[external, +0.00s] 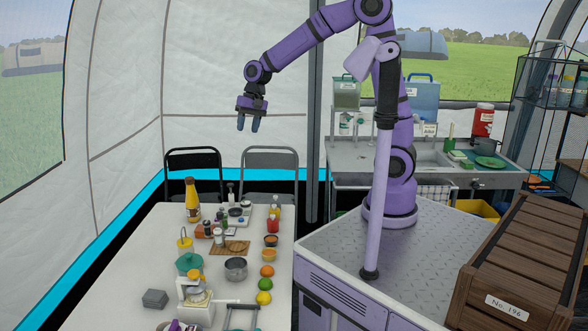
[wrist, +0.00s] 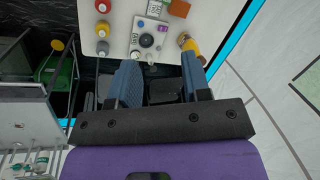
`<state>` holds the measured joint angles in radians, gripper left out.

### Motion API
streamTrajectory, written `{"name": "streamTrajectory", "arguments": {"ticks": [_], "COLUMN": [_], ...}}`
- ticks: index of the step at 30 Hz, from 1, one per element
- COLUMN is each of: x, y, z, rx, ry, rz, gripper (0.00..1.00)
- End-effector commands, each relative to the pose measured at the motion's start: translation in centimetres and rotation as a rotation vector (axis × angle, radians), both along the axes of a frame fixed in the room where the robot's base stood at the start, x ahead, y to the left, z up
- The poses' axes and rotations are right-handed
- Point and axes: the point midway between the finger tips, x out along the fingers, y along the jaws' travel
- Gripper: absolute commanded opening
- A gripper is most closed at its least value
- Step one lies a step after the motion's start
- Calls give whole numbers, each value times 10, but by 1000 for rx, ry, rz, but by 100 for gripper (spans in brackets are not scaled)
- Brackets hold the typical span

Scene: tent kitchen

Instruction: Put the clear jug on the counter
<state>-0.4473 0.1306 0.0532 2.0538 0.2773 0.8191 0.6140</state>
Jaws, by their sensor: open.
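My gripper (external: 248,126) is open and empty, raised in the air beyond the far end of the white table, pointing down. Its two blue fingers also show spread apart in the wrist view (wrist: 160,76). I cannot surely pick out a clear jug. A small see-through vessel with a yellow top (external: 185,243) stands on the table among other items, well below and to the left of my gripper; it may be the jug. The counter (external: 350,178) with a sink is at the back right, behind my arm's base, and is partly hidden by my arm.
The white table (external: 120,265) is crowded with a yellow bottle (external: 192,200), a metal pot (external: 236,268), fruit and several jars. Two folding chairs (external: 270,160) stand beyond it. The counter bears a green plate (external: 490,162), a red-and-white container (external: 483,120) and a blue tank (external: 422,102).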

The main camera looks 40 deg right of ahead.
Motion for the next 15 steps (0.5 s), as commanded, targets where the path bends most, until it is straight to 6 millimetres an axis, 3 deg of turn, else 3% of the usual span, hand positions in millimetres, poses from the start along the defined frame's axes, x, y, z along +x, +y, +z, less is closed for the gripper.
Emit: {"name": "streamTrajectory", "arguments": {"ticks": [1,8,15], "x": [4,11,-1], "y": [19,98,179], "z": [-15,-78,-156], "rx": [0,4,-19], "ry": [31,157,285], "rz": [-5,-71,-148], "gripper": [44,44,44]}}
